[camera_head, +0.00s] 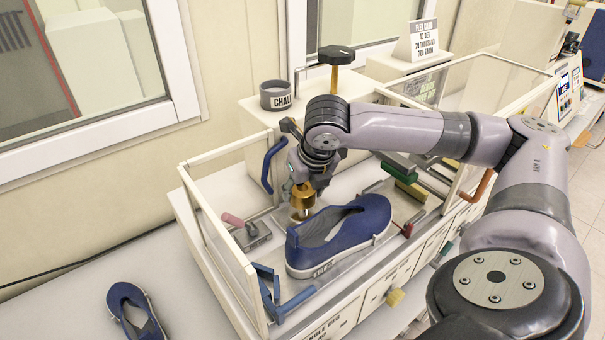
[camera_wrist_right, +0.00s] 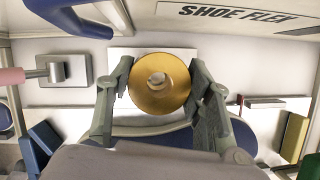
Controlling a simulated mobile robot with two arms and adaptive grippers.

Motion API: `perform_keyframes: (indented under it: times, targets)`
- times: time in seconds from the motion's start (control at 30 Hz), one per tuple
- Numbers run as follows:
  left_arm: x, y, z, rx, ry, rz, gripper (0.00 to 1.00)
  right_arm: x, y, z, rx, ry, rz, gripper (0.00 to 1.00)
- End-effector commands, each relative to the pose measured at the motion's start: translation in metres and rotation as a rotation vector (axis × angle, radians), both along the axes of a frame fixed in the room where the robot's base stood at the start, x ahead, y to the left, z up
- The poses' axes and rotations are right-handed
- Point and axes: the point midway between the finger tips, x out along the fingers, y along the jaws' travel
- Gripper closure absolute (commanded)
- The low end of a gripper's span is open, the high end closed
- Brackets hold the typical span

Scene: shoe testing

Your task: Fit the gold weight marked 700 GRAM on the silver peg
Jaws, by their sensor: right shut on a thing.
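In the right wrist view the gold weight (camera_wrist_right: 144,94) is a round ring seen from above, with the fingers of the right gripper (camera_wrist_right: 160,85) on both sides. A small pale round shape shows in its central hole; I cannot tell surely whether it is the silver peg's top. The peg is otherwise hidden by the weight and gripper. The 700 GRAM marking is not legible. My left gripper is not in view.
The blue shoe (camera_head: 320,236) sits in a clear-walled, white-framed case beside the weight. A pink-handled tool (camera_head: 236,222) is at the left, and blue handles (camera_head: 268,292) stand at the front-left. A chalk cup (camera_head: 276,95) stands behind. Another blue shoe (camera_head: 134,312) lies outside.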

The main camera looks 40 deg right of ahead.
Motion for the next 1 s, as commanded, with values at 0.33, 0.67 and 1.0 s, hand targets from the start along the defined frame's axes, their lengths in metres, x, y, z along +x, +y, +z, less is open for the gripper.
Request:
perform_keyframes:
  times: [0.33, 0.67, 1.0]
  targets:
    - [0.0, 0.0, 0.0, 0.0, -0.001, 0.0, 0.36, 0.001, 0.0, -0.002, 0.0, -0.003, 0.0, 1.0]
    - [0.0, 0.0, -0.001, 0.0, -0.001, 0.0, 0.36, 0.001, 0.0, -0.009, -0.001, -0.004, 0.0, 1.0]
    - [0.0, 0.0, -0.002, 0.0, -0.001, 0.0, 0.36, 0.001, 0.0, -0.017, 0.0, -0.003, 0.0, 1.0]
